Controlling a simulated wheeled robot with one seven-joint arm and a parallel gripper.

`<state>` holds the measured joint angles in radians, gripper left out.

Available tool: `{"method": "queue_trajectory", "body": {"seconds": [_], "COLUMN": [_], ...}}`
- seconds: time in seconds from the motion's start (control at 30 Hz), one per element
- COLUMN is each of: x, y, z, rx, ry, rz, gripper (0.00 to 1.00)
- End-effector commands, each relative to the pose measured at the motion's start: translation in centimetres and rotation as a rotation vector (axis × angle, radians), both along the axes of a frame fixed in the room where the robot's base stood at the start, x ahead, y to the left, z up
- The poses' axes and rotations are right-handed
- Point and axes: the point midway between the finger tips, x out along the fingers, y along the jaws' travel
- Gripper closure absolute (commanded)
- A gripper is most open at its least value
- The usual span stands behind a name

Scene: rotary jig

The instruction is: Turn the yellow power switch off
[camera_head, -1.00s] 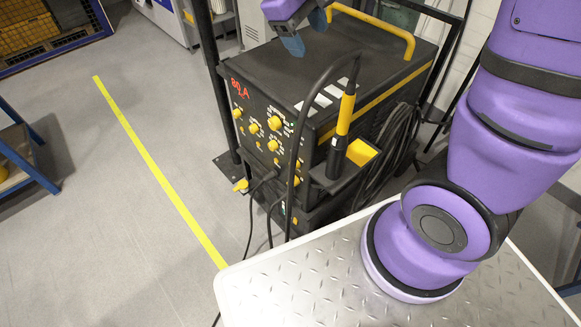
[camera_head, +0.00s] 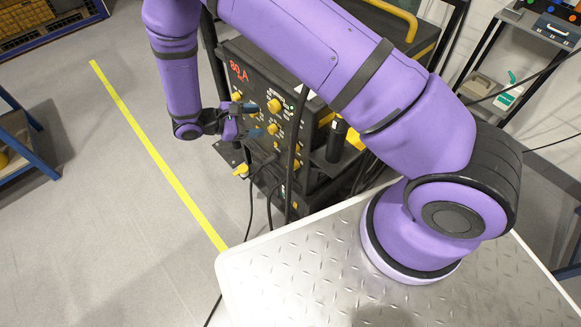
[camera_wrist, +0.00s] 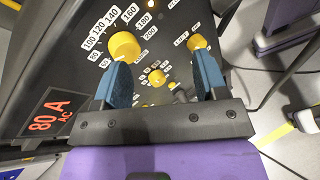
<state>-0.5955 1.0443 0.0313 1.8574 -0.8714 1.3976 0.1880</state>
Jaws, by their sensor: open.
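The black welding machine (camera_head: 285,62) has a front panel with several yellow knobs. A large yellow knob (camera_head: 274,106) with a numbered dial is near the panel's top; it also shows in the wrist view (camera_wrist: 124,46). A smaller yellow knob (camera_wrist: 197,42) is at the wrist view's upper right. I cannot tell for certain which yellow part is the power switch. My gripper (camera_head: 254,120) is in front of the panel, and its open blue fingers also show in the wrist view (camera_wrist: 162,68). Nothing is between them. The gripper hides some of the panel's left knobs.
A red display (camera_wrist: 50,113) reads 80 A AC. Black cables (camera_head: 262,190) hang below the panel. A black torch holder (camera_head: 332,160) stands at the machine's right front corner. A yellow line (camera_head: 150,145) crosses clear floor at left. A shelf (camera_head: 545,40) stands at back right.

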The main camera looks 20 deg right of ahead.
Motion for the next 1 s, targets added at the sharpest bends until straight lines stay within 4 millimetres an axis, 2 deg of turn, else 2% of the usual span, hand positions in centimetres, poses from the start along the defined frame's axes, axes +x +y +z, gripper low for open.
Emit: {"method": "queue_trajectory", "body": {"seconds": [0.03, 0.2, 0.4, 0.5, 0.6, 0.7, 0.87, 1.0], "x": [-0.5, -2.1, -4.7, -6.1, -7.1, -7.8, -8.0, -7.5], "y": [0.4, 1.3, 1.5, 1.3, 1.0, 0.8, 0.3, -1.2], "z": [-2.3, -8.8, -16.2, -19.1, -21.3, -22.6, -23.4, -23.4], "rx": [-0.036, -0.146, -0.266, -0.315, -0.349, -0.372, -0.385, -0.385], "ry": [0.024, 0.083, 0.141, 0.163, 0.179, 0.187, 0.191, 0.193], "rz": [0.037, 0.158, 0.302, 0.364, 0.411, 0.441, 0.458, 0.456], "gripper": [0.34, 0.34, 0.34, 0.34, 0.34, 0.34, 0.34, 0.34]}}
